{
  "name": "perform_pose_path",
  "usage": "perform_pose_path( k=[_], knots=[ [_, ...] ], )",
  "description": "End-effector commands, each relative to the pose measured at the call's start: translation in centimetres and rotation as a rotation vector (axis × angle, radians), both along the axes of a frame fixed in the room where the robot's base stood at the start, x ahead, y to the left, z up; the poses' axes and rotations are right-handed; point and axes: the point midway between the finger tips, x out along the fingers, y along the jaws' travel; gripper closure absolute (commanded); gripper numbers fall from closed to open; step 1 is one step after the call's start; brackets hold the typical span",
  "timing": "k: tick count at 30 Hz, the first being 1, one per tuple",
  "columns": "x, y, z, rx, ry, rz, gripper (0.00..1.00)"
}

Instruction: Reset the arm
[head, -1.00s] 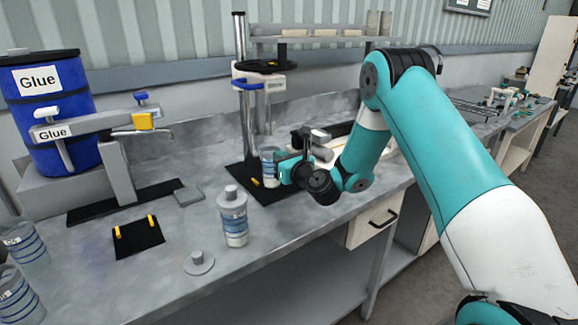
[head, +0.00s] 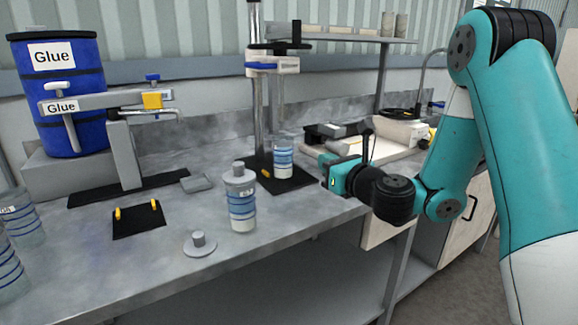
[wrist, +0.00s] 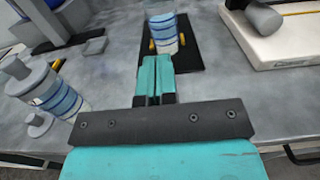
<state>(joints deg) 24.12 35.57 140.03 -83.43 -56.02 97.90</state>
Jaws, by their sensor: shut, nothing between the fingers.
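My teal arm reaches in from the right in the head view. My gripper (head: 326,171) is over the front part of the bench, right of the black mat under the press stand. In the wrist view my gripper (wrist: 155,60) has its two teal fingers together, with nothing held. A clear cup with blue bands (head: 283,158) stands on that black mat; in the wrist view the cup (wrist: 163,34) is just beyond the fingertips, apart from them as far as I can tell.
A lidded bottle (head: 241,200) and a loose grey lid (head: 199,243) stand near the front edge. A blue glue drum (head: 62,95) with a dispenser is at the left. A white board (head: 385,140) lies at the back right. The bench front between is bare.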

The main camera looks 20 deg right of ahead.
Motion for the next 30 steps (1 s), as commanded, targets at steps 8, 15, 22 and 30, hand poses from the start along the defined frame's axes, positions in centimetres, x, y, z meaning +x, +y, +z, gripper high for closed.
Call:
perform_pose_path(
  k=[8,15,22,30],
  knots=[
    [-0.7,3.5,1.9,-0.160,-0.032,0.130,1.00],
    [-9.0,17.7,6.3,-1.025,-0.312,0.783,1.00],
    [-21.6,21.1,6.7,-1.832,-0.809,1.470,1.00],
    [-29.1,17.2,7.7,2.136,1.203,-1.951,1.00]
  ],
)
